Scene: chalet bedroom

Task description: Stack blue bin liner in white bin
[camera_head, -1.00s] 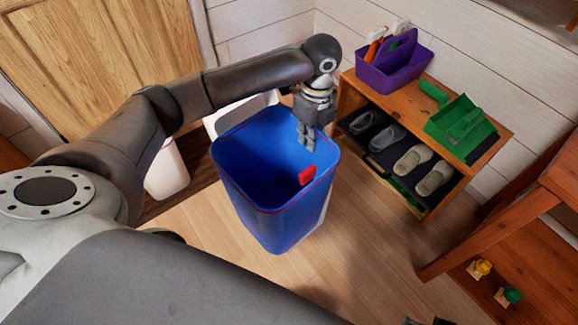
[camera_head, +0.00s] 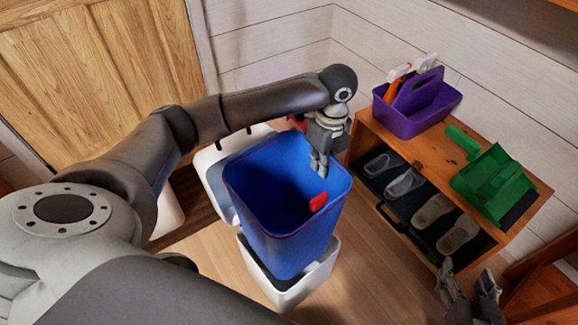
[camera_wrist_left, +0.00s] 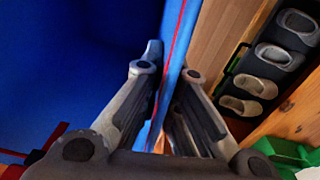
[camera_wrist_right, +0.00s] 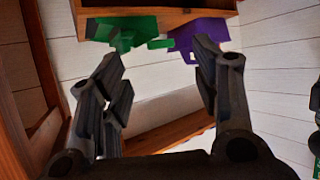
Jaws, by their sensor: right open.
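The blue bin liner (camera_head: 280,235) has a red rim line and a red tab, and hangs tilted in the head view. My left gripper (camera_head: 319,168) is shut on its far-right rim; in the left wrist view the liner wall (camera_wrist_left: 178,60) passes between the fingers (camera_wrist_left: 165,95). The white bin (camera_head: 285,285) shows below the liner, which hides most of its opening. I cannot tell whether the liner's bottom is inside it. My right gripper (camera_head: 468,290) is open and empty at lower right; its fingers also show in the right wrist view (camera_wrist_right: 160,95).
A wooden shoe rack (camera_head: 400,150) stands to the right, with shoes (camera_head: 432,211) inside and a purple caddy (camera_head: 418,105) and green dustpan (camera_head: 492,185) on top. Another white container part (camera_head: 213,165) is behind the liner. Wooden furniture (camera_head: 545,285) is at lower right.

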